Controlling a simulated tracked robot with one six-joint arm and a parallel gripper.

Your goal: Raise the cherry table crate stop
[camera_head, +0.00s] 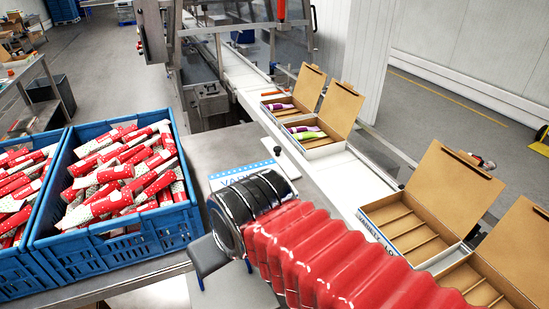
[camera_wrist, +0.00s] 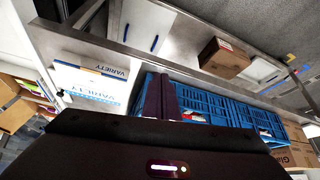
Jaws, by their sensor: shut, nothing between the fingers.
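My gripper (camera_wrist: 160,96) shows in the wrist view as dark fingers, shut together with nothing between them. In the head view the red ribbed sleeve and black cuff of my arm cover it. Blue crates of red-and-white wrapped lollies stand on the steel table (camera_head: 215,150) at left; the near crate (camera_head: 120,248) is full. In the wrist view blue crates (camera_wrist: 205,105) lie beyond the fingers. I cannot make out a crate stop for certain. A white plate with a black knob (camera_head: 278,151) sits at the table's right edge, and a dark knob (camera_wrist: 68,97) shows in the wrist view.
A white conveyor (camera_head: 335,180) runs along the right with open cardboard boxes (camera_head: 405,222), some holding lollies. A white VARIETY carton (camera_head: 240,172) lies by my cuff and shows in the wrist view (camera_wrist: 90,80). A brown box (camera_wrist: 225,58) sits on a lower shelf.

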